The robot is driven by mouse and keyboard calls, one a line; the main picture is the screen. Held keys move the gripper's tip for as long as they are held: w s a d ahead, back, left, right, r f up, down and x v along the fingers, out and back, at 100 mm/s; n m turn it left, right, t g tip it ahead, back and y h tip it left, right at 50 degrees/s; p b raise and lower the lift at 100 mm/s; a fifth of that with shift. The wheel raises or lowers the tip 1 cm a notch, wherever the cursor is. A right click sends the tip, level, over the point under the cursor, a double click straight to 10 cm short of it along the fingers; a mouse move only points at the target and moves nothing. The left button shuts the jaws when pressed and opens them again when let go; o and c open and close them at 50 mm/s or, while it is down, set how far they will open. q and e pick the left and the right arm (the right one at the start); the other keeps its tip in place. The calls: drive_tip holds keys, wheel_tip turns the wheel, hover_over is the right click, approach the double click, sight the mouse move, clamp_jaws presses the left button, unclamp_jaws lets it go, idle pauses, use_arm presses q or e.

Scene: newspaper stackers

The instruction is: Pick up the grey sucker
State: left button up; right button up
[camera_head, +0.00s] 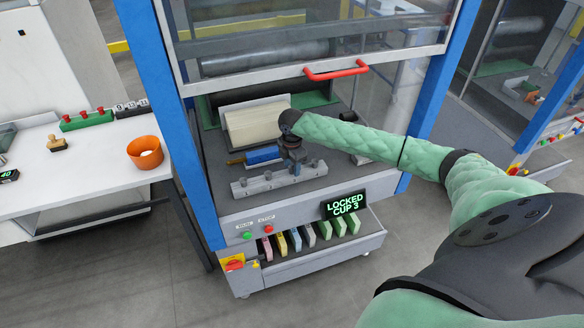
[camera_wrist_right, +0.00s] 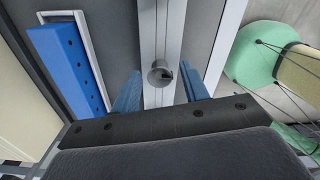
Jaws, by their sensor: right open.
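A grey sucker (camera_wrist_right: 160,73), a small round knob, stands on a pale metal bar (camera_wrist_right: 147,30) in the right wrist view. My right gripper (camera_wrist_right: 160,90) is open, with one blue finger on each side of the sucker in that view. I cannot tell whether a finger touches it. In the head view my right gripper (camera_head: 292,168) reaches into the machine, down over the bar (camera_head: 258,187) with several small grey knobs. The gripper hides part of the bar there. My left gripper is not in view.
A blue block (camera_head: 262,155) lies behind the bar, near a cream stack (camera_head: 257,122). A raised glazed guard with a red handle (camera_head: 336,70) is above my right arm. A display (camera_head: 345,204) reads "LOCKED CUP 3". An orange bowl (camera_head: 143,150) stands on the left table.

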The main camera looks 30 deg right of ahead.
sight(292, 167)
drive_tip(key=shift+f, duration=0.25)
drive_tip(key=c, duration=0.9)
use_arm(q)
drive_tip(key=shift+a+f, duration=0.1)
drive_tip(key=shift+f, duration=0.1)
use_arm(e)
drive_tip(key=shift+r, duration=0.15)
